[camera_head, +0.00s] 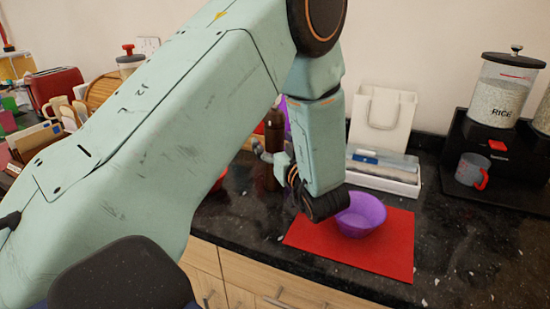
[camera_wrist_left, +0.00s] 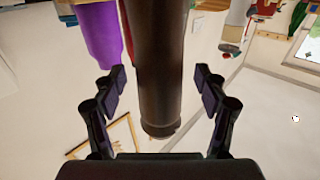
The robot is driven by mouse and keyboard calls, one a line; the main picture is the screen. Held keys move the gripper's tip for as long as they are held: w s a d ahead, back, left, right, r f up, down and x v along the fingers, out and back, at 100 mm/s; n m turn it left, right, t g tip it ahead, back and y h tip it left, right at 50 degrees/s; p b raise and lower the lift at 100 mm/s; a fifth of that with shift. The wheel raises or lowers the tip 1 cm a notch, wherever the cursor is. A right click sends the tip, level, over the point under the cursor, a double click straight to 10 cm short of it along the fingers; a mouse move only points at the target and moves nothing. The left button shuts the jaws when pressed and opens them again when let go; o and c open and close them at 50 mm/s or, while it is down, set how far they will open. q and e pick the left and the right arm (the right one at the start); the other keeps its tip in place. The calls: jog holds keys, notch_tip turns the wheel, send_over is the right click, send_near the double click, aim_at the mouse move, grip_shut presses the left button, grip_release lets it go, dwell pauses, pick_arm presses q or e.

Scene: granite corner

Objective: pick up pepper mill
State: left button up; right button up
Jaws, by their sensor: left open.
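The pepper mill (camera_head: 273,160) is a dark brown, upright cylinder on the black counter, partly hidden behind my left arm. In the left wrist view the pepper mill (camera_wrist_left: 160,60) runs down from the top edge between the two fingers. My left gripper (camera_head: 264,152) is at the mill's upper part, mostly hidden by its own arm. In the left wrist view the left gripper (camera_wrist_left: 160,82) is open, one finger on each side of the mill, with a visible gap on both sides. My right gripper is not in view.
A purple bowl (camera_head: 360,214) sits on a red mat (camera_head: 385,252) to the right. A white tray (camera_head: 385,179) and white bag (camera_head: 382,120) stand behind. A purple object (camera_wrist_left: 103,35) is close beside the mill. A black stand (camera_head: 505,190) with a rice jar (camera_head: 505,92) is farther right.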

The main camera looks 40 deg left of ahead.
pick_arm(q)
jog(key=shift+w+a+f, duration=0.1)
jog(key=shift+a+f, duration=0.1)
jog(key=shift+a, duration=0.05)
jog(key=c, duration=0.5)
jog(key=shift+d+r, duration=0.15)
jog(key=shift+d, duration=0.05)
jog(key=c, duration=0.4)
jog(key=shift+a, duration=0.1)
jog(key=c, duration=0.4)
jog(key=shift+c, duration=0.8)
